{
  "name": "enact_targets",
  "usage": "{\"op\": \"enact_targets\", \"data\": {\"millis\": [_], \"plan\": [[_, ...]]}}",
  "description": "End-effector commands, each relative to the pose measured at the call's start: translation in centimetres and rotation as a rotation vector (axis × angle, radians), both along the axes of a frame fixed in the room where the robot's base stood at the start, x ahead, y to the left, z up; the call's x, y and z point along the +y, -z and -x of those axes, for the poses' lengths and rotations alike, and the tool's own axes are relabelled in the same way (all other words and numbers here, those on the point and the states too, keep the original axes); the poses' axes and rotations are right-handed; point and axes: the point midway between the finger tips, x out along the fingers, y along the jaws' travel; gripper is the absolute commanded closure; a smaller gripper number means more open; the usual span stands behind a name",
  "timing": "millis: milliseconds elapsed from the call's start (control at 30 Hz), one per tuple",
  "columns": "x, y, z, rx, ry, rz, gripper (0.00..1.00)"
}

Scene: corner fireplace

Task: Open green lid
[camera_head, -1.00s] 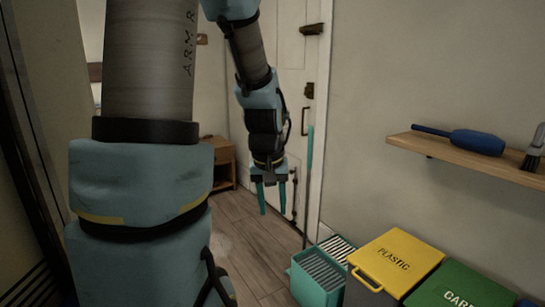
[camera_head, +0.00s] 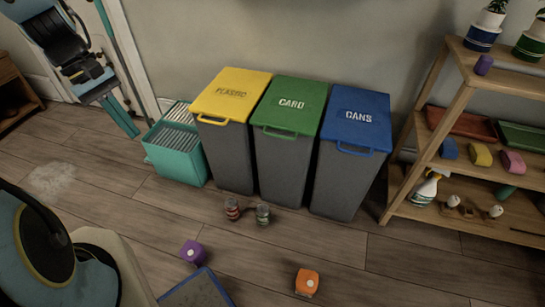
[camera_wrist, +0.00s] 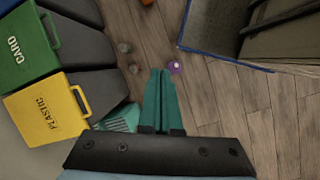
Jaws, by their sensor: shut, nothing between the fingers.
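The green lid (camera_head: 290,106), marked CARD, lies closed on the middle bin, between the yellow PLASTIC lid (camera_head: 232,94) and the blue CANS lid (camera_head: 357,116). Its green handle (camera_head: 281,133) is at the front edge. In the wrist view the green lid (camera_wrist: 24,48) is at the upper left, partly cut off, beside the yellow lid (camera_wrist: 46,110). My gripper (camera_head: 131,128) is at the upper left of the head view, left of the bins and apart from them. In the wrist view its teal fingers (camera_wrist: 161,75) are together with nothing between them.
A teal basket (camera_head: 172,152) stands left of the bins. A wooden shelf (camera_head: 456,95) stands at the right.

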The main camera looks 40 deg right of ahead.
Motion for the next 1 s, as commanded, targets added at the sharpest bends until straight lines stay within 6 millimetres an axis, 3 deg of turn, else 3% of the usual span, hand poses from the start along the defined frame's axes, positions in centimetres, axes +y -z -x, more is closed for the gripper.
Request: {"op": "enact_targets", "data": {"millis": [33,100,300,600,800,1000], "plan": [[-2.4,4.4,0.0,0.077,-0.021,0.023,1.0],[-5.6,7.4,0.4,0.185,-0.058,0.053,1.0],[-14.6,15.1,1.8,0.514,-0.154,0.138,1.0],[-26.1,24.2,3.7,1.062,-0.264,0.259,1.0],[-31.1,29.7,3.0,1.446,-0.307,0.346,1.0],[-33.1,35.3,0.7,1.785,-0.323,0.443,1.0]]}}
